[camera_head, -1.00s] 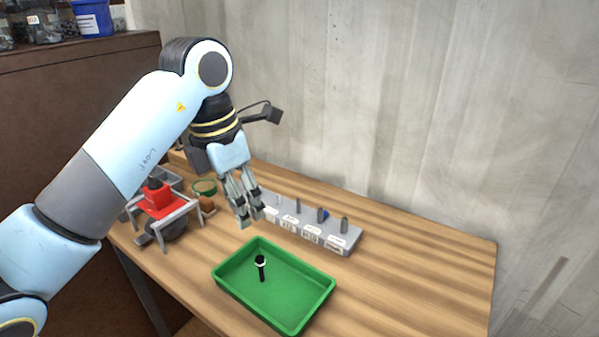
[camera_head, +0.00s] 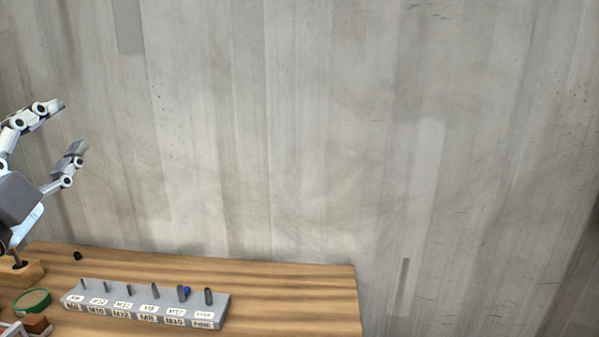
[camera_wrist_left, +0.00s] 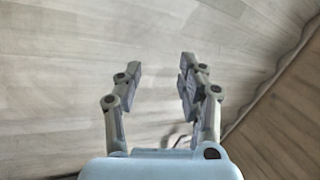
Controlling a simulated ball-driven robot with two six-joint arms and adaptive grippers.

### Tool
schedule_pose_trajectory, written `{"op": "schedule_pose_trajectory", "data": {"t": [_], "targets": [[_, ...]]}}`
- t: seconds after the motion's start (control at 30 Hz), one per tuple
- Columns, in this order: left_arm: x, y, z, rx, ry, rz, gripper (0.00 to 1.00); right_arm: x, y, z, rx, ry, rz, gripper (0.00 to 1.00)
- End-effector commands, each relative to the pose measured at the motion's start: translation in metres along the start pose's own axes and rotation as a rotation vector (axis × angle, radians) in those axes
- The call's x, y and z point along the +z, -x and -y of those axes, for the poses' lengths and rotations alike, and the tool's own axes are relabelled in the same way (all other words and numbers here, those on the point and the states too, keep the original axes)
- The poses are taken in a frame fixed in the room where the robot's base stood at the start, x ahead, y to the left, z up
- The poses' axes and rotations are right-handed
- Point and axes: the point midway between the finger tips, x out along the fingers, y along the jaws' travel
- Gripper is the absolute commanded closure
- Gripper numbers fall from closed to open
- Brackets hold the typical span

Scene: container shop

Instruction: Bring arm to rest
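My left gripper (camera_head: 72,128) is at the left edge of the head view, raised above the table against the wall. Its two fingers are spread apart with nothing between them. In the left wrist view the same gripper (camera_wrist_left: 158,75) shows its fingers apart and empty, with the pale wall beyond them. Only the gripper and a bit of the wrist show in the head view; the rest of the left arm is out of frame. My right gripper is in neither view.
The wooden table (camera_head: 290,285) lies at the bottom left. On it stand a grey labelled rack (camera_head: 145,308) with several upright pins, a small black piece (camera_head: 77,256), a green round dish (camera_head: 32,302) and a brown block (camera_head: 37,323). The wall (camera_head: 300,120) fills the background.

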Motion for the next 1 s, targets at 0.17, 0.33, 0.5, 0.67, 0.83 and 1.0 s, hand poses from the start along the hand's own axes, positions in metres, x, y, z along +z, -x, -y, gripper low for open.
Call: {"op": "schedule_pose_trajectory", "data": {"t": [0.17, 0.33, 0.5, 0.67, 0.83, 1.0], "targets": [[0.088, 0.073, -0.067, 0.256, 0.422, 0.556, 0.61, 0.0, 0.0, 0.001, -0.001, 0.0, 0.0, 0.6], [0.1, 0.163, -0.131, 0.546, 0.653, 0.922, 0.61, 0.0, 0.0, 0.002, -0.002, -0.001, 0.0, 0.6], [0.082, 0.236, -0.162, 0.792, 0.763, 1.145, 0.61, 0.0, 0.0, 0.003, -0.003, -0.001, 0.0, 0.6], [0.056, 0.297, -0.174, 1.016, 0.82, 1.304, 0.61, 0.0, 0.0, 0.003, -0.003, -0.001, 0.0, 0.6], [0.078, 0.318, -0.24, 1.051, 0.817, 1.344, 0.61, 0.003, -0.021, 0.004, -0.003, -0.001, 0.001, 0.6], [0.108, 0.343, -0.315, 1.06, 0.81, 1.369, 0.61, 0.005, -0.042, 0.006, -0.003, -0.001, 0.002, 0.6]]}}
